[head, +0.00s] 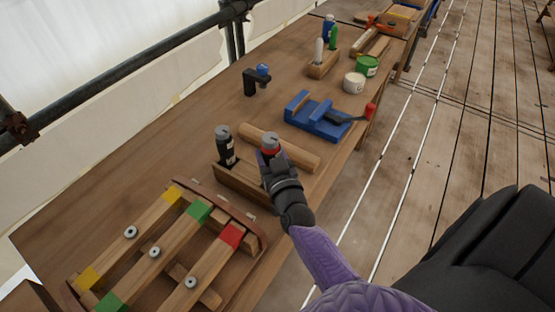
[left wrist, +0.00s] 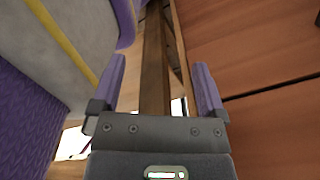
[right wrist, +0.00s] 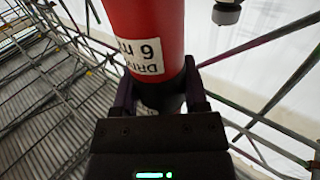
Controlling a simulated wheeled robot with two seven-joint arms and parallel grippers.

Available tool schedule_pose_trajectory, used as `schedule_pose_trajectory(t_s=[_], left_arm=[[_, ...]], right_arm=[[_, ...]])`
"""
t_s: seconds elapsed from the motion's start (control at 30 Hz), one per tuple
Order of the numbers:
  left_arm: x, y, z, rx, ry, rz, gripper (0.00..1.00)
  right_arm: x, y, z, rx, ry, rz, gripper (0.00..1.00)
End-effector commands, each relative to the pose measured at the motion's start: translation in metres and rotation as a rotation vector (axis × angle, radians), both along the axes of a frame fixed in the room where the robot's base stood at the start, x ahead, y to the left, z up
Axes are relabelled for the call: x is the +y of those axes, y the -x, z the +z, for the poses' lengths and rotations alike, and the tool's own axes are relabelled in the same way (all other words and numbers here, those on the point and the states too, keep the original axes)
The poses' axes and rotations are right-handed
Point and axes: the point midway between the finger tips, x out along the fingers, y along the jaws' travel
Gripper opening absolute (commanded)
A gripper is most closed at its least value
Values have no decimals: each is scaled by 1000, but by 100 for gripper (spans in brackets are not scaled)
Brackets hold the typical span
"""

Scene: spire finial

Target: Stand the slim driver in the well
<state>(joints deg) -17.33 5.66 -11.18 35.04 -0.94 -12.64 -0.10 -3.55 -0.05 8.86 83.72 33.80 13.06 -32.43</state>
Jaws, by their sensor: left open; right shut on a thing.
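A red driver (right wrist: 152,30) with a white label and a grey cap fills the upper middle of the right wrist view. My right gripper (right wrist: 160,92) is shut on its dark lower part. In the head view the red driver (head: 270,143) shows upright above my right gripper (head: 274,168), over or beside a narrow wooden box (head: 242,184). A black driver (head: 225,148) with a grey cap stands upright at the box's left end. My gripper hides the box's right end, and I see no empty well clearly. My left gripper (left wrist: 153,85) is open and empty.
A wooden roller (head: 285,150) lies behind the box. A rack with yellow, green and red ended bars (head: 160,250) is in front. A blue holder (head: 315,117), cans (head: 366,66) and a black stand (head: 252,82) are farther back. Bare bench (head: 150,140) lies left.

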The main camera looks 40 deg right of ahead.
Motion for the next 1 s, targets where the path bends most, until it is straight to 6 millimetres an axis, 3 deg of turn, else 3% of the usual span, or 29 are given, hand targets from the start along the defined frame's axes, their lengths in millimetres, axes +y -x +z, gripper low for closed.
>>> schedule_pose_trajectory(t_s=[0.27,0.63,0.67,0.7,0.8,1.0], left_arm=[[-4,4,-32,11,7,2,94],[-10,-1,-32,-1,16,3,94],[-10,-1,-31,-2,16,3,94],[-10,-1,-31,-2,16,3,94],[-9,-1,-31,-3,15,2,94],[-4,-1,-31,-2,7,0,94]], right_arm=[[0,0,-50,0,2,0,0],[0,0,-53,-3,0,-1,0],[0,0,-52,-2,0,-1,63],[0,0,-52,-1,-1,-1,72],[0,0,-51,-2,0,0,92],[0,0,-51,-2,1,0,92]])
